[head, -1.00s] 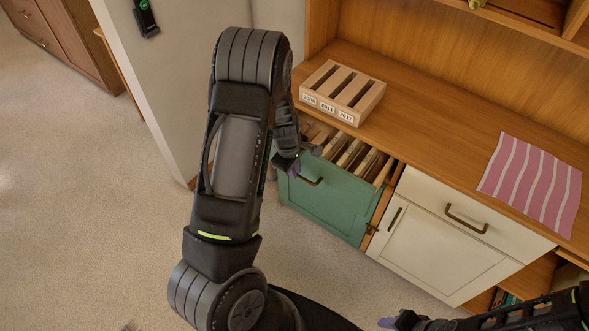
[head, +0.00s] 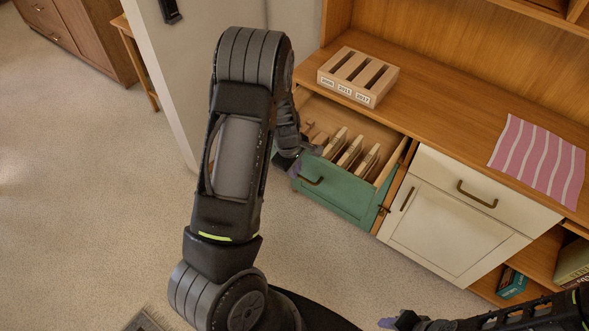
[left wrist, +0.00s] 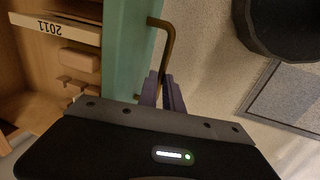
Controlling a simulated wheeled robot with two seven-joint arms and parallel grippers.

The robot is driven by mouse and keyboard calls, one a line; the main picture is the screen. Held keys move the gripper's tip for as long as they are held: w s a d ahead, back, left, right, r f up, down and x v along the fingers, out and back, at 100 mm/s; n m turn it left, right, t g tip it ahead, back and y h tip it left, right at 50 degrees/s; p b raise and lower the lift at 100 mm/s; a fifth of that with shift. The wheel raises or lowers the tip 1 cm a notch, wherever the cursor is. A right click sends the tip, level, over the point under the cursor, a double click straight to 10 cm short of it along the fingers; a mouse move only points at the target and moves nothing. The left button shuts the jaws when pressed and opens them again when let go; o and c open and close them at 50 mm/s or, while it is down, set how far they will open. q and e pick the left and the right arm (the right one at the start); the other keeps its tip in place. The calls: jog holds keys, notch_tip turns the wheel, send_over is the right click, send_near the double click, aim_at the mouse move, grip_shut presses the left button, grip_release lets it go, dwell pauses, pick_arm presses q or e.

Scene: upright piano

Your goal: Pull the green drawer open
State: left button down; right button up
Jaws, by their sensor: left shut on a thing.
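The green drawer (head: 338,196) sits low in the wooden cabinet and stands well open, with its inside showing. Its bronze handle (left wrist: 168,45) is on the front face. My left gripper (left wrist: 163,90) is shut on this handle, with purple fingertips at its near end in the left wrist view. In the head view the left gripper (head: 312,153) is at the drawer's upper left, partly hidden by my arm. My right gripper (head: 390,322) is at the bottom edge, far from the drawer; its jaws are too small to judge.
Several wooden dividers (head: 352,150) stand in the drawer. A slotted wooden block (head: 358,78) with year labels sits on the wooden top (head: 440,118), left of a pink striped cloth (head: 538,160). A white drawer (head: 458,188) is on the right. Carpet (head: 110,200) lies clear at left.

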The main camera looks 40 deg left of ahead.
pick_arm(q)
jog(key=c, duration=1.5)
grip_release()
jog(key=shift+r, duration=0.6)
notch_tip(320, 180, up, 6)
jog(key=s, duration=0.1)
jog(key=shift+s+r+p, duration=0.15)
jog(key=shift+r+p, duration=0.1)
jog(key=shift+p, duration=0.05)
jog(key=shift+d+f, duration=0.1)
